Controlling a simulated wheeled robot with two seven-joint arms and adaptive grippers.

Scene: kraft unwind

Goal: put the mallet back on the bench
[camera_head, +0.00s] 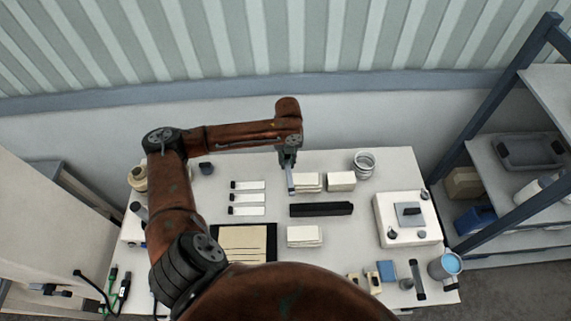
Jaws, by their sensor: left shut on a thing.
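My left gripper (288,158) hangs over the back middle of the bench (363,238), fingers pointing down. It is shut on a slim grey-blue thing (291,182), which points down beside a pale stack of pads (308,182). I cannot tell whether this thing is part of the mallet, or whether it touches the bench. I cannot make out a mallet head anywhere. My right gripper is not in view.
A long black bar (321,210) lies mid-bench. Other pale stacks (304,236) lie near it. A white box (407,218) and a blue-topped cup (446,265) stand at the right. A shelf rack (505,147) stands beyond. My arm hides part of the bench's left and front.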

